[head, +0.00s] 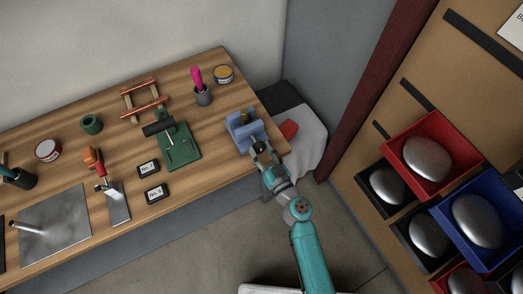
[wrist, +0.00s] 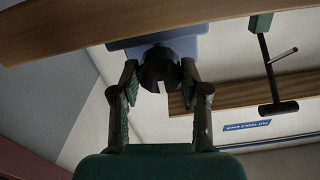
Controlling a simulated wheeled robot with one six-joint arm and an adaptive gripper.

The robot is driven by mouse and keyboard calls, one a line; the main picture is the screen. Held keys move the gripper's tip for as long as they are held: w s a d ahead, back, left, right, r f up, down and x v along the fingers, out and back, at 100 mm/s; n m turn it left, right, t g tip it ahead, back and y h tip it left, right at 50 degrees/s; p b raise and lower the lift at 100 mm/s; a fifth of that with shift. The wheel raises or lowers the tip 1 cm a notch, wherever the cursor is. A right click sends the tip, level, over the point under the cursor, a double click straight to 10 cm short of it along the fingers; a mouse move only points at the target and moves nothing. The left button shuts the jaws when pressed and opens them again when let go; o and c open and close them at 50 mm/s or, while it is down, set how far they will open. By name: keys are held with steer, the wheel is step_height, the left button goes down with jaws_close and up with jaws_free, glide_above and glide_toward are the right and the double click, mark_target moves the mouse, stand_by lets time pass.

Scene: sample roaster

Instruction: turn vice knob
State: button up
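The blue vice (head: 240,139) stands at the right end of the wooden workbench. In the wrist view, its blue body (wrist: 198,45) is at the top, with the dark round vice knob (wrist: 160,67) in front of it. My gripper (head: 262,150) reaches the front of the vice from below right in the head view and hides the knob there. In the wrist view, my gripper (wrist: 160,78) has its two fingers apart, one on each side of the knob. The fingertips are very close to the knob's sides; I cannot tell whether they touch it.
Red and blue bins (head: 445,140) hang on the right. The floor before the bench is open.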

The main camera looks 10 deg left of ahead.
steer(key=shift+c, duration=0.7)
